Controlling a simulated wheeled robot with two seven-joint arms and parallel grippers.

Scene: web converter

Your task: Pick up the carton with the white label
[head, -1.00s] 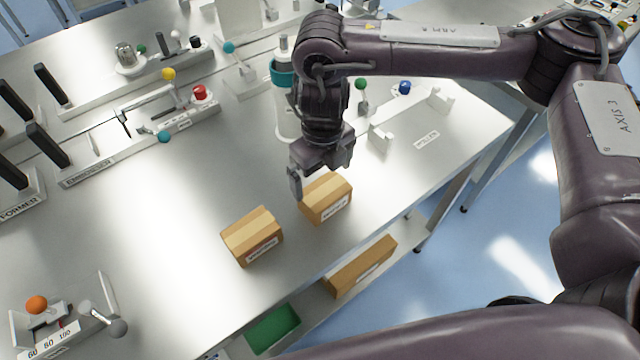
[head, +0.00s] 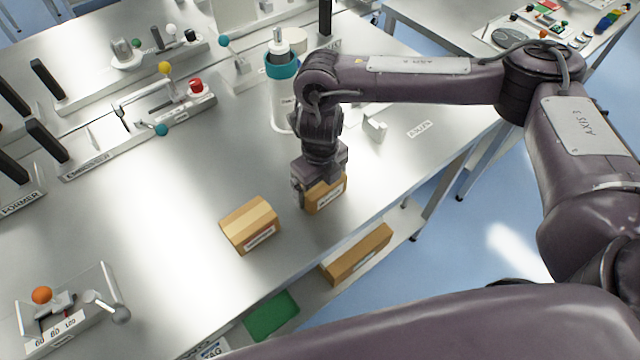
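Two brown cartons lie near the front edge of the steel table. The left carton (head: 249,224) has a pale label with reddish print on its front side. The right carton (head: 326,197) also has a whitish label on its front, partly shaded, with print too small to read. My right gripper (head: 321,184) is down at the right carton, with one finger beside its left end and the gripper body covering most of its top. The far finger is hidden, so I cannot tell whether the fingers press on it. The carton still rests on the table. My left gripper is not in view.
A white cylinder with a teal collar (head: 282,66) stands just behind my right arm. A long carton (head: 357,254) and a green tray (head: 271,314) sit on the lower shelf.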

